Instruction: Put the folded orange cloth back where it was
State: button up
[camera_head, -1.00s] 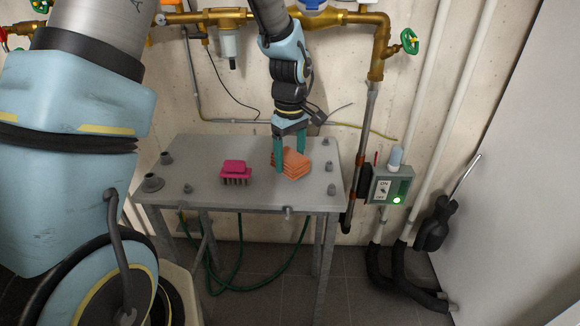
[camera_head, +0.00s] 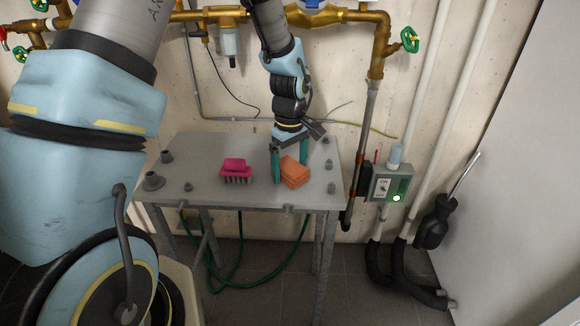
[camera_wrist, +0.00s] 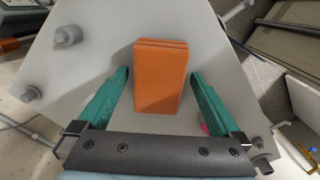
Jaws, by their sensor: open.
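The folded orange cloth (camera_head: 294,172) lies on the grey metal table (camera_head: 208,190), right of its middle. It is a flat stack of layers. In the wrist view the cloth (camera_wrist: 161,75) lies ahead of and partly between the teal fingers, with a gap on either side. My gripper (camera_head: 290,176) points down at the cloth with its fingers apart. In the wrist view my gripper (camera_wrist: 160,82) is open and holds nothing. The head view does not show clearly how high the fingertips are above the tabletop.
A pink brush (camera_head: 236,170) lies left of the cloth. Several grey knobs, one of them a wide one (camera_head: 153,181), stand along the table's edges. A switch box with a green light (camera_head: 392,184) is on the right. The front middle of the tabletop is clear.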

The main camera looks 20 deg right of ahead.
aim_at(290, 166)
notch_tip(290, 166, up, 12)
jog(key=b, duration=0.1)
jog(key=shift+r, duration=0.15)
dwell(0.3)
jog(key=s+a+m, duration=0.2)
jog(key=a, duration=1.3)
jog(key=s+a+f+m+t, duration=0.1)
jog(key=s+a+m, duration=0.1)
jog(key=a, duration=1.3)
jog(key=shift+f+m+t, duration=0.25)
jog(key=shift+m+t, duration=0.05)
jog(key=shift+m, duration=0.3)
jog(key=shift+w+a, duration=0.1)
